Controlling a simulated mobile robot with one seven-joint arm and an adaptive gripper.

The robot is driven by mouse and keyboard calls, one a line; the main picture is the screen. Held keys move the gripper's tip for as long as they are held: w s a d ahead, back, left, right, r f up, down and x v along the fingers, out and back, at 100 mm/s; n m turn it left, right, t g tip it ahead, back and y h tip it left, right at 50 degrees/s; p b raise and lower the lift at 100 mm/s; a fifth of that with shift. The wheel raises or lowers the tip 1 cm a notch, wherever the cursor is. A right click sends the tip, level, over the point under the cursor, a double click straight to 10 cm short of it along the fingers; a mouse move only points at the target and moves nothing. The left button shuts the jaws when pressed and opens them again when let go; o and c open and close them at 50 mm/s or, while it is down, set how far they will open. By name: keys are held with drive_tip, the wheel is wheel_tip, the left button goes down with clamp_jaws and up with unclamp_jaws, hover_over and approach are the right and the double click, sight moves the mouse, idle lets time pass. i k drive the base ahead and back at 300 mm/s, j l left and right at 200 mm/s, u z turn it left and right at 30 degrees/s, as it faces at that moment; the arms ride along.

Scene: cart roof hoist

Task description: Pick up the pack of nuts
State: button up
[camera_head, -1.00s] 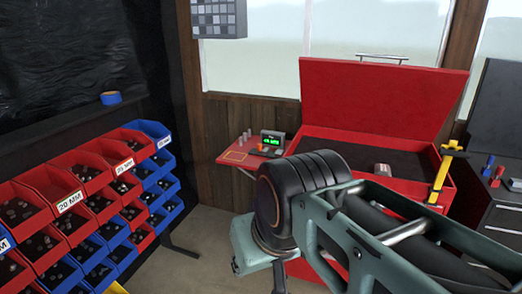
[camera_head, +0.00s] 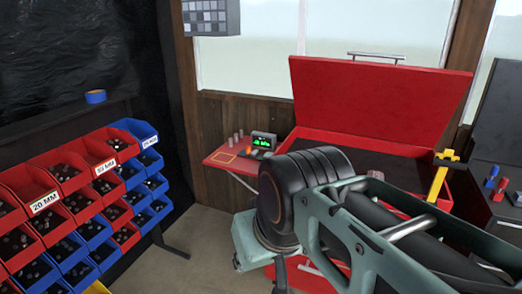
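A small greyish-red object (camera_head: 375,175) shows just above my arm, inside the open red chest (camera_head: 385,95). It is mostly hidden by my arm, and I cannot tell whether it is the pack of nuts. No other pack is clearly seen. My arm crosses the lower right and bends down at a black joint. A dark part of my gripper (camera_head: 280,276) shows below the wrist at the bottom edge, to the left of the chest's front. Its fingers are not clear, and nothing is seen held in it.
A rack of red and blue bins (camera_head: 82,195) with dark hardware stands at left. A red side shelf (camera_head: 222,160) carries a green-lit display (camera_head: 263,142) and small grey cylinders. A yellow tool (camera_head: 439,175) stands at the chest's right edge. Bare floor (camera_head: 205,245) lies between rack and chest.

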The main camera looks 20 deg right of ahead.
sight(380, 175)
drive_tip(key=i+l, duration=0.1)
drive_tip(key=l, duration=3)
drive_tip(key=i, duration=0.05)
